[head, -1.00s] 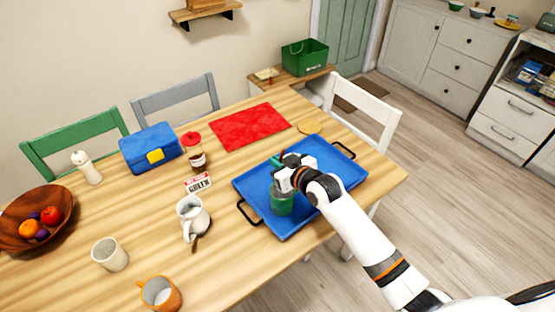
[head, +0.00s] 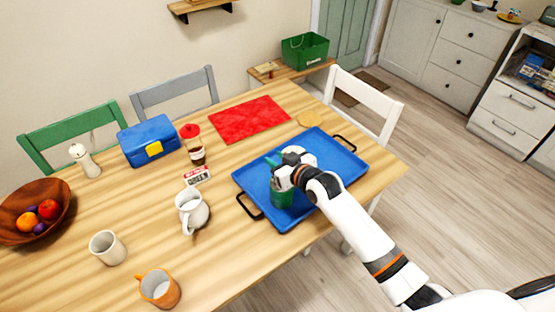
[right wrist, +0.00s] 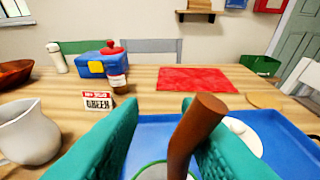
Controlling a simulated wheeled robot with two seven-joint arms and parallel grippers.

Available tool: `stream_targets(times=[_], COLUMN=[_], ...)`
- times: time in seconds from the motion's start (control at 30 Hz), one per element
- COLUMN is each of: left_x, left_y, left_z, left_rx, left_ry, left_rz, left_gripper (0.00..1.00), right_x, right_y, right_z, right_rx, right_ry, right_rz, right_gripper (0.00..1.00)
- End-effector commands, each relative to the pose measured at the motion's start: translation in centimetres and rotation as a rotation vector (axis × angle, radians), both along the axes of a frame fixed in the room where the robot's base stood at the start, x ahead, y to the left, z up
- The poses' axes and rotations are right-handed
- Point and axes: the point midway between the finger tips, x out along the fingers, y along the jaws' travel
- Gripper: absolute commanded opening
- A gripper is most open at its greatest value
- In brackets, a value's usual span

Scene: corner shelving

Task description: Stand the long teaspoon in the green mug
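The green mug (head: 282,200) stands on the blue tray (head: 250,183), partly hidden by my right gripper (head: 279,170) above it. Its pale green rim (right wrist: 165,165) shows at the bottom of the right wrist view. The teaspoon's brown handle (right wrist: 192,130) rises from the mug, tilted, between my two teal fingers. The gap between the fingers (right wrist: 165,125) is wider than the handle, which overlaps the right finger in the picture; I cannot tell if they touch. The spoon's lower end is hidden. My left gripper is not in view.
A white object (right wrist: 243,134) lies on the tray beyond the right finger. A white pitcher (head: 192,212), a card reading GREEN (head: 197,176), a cream cup (head: 107,248) and an orange mug (head: 159,288) stand left of the tray. A red mat (head: 250,119) lies behind.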

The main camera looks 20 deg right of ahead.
Motion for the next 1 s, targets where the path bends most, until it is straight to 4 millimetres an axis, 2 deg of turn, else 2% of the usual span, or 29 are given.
stream_targets(times=[0.17,0.27,0.7,0.83,1.0], left_x=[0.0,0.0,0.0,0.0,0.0], left_y=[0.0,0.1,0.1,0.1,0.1], left_z=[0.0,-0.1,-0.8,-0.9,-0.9], left_rx=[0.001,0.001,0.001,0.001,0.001], left_ry=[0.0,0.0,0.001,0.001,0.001], left_rz=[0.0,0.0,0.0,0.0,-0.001], left_gripper=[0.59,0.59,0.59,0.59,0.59], right_x=[-0.4,-1.3,-9.0,-10.2,-10.6], right_y=[-0.1,-0.5,-3.3,-3.7,-3.8], right_z=[0.1,0.5,3.3,3.8,4.1], right_rx=[0.0,-0.001,-0.001,-0.002,0.0], right_ry=[-0.001,-0.001,0.001,0.002,0.001], right_rz=[0.0,0.0,0.0,0.0,0.0], right_gripper=[0.3,0.3,0.3,0.3,0.3])
